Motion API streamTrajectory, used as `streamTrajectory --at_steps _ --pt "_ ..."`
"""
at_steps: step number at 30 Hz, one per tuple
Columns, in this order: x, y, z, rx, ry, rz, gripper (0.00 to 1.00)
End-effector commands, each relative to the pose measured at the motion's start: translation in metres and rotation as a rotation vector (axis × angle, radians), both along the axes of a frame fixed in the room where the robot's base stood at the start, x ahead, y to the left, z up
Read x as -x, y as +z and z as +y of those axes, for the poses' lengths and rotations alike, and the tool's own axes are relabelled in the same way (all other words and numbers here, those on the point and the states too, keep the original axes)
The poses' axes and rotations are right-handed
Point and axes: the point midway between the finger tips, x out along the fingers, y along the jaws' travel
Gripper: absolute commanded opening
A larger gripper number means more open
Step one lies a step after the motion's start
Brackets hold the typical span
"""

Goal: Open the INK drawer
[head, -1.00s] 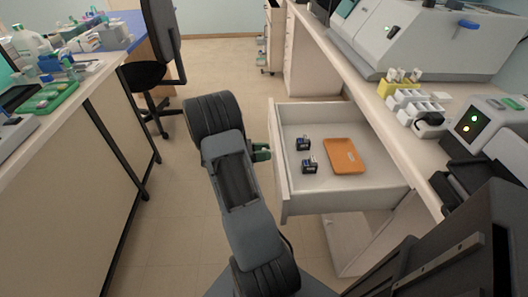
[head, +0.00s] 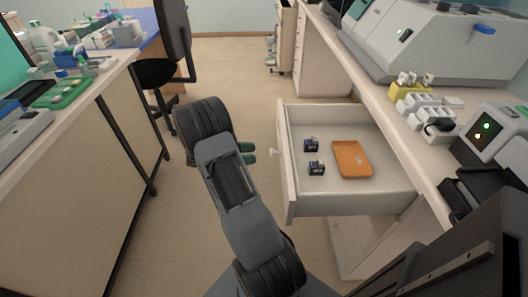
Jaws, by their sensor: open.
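A white drawer (head: 288,190) stands pulled out from the bench on the right. Two small dark ink bottles or cartridges (head: 311,145) (head: 316,168) and an orange tray (head: 351,159) lie inside it. No label on the drawer is readable. A small handle (head: 273,154) shows on its front. My gripper (head: 249,153) has green fingertips and is to the left of the drawer front, with a gap between them. The fingers are apart and empty. My arm hides part of the gripper.
The right bench carries a large grey machine (head: 425,40), a yellow rack (head: 408,88), white blocks (head: 428,112) and a small device with lit lamps (head: 493,135). A black chair (head: 160,75) stands at the back left. Floor between the benches is clear.

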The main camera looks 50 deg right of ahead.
Motion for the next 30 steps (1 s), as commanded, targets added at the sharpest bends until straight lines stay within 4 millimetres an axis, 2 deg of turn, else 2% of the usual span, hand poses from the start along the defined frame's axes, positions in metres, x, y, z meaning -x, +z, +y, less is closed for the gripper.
streamTrajectory --at_steps 6,12,30 --pt "-0.028 0.000 0.026 0.000 0.002 0.001 0.58" --pt "-0.042 0.000 0.038 0.000 0.001 0.001 0.58" --pt "-0.046 0.000 0.042 -0.001 0.000 0.001 0.58"
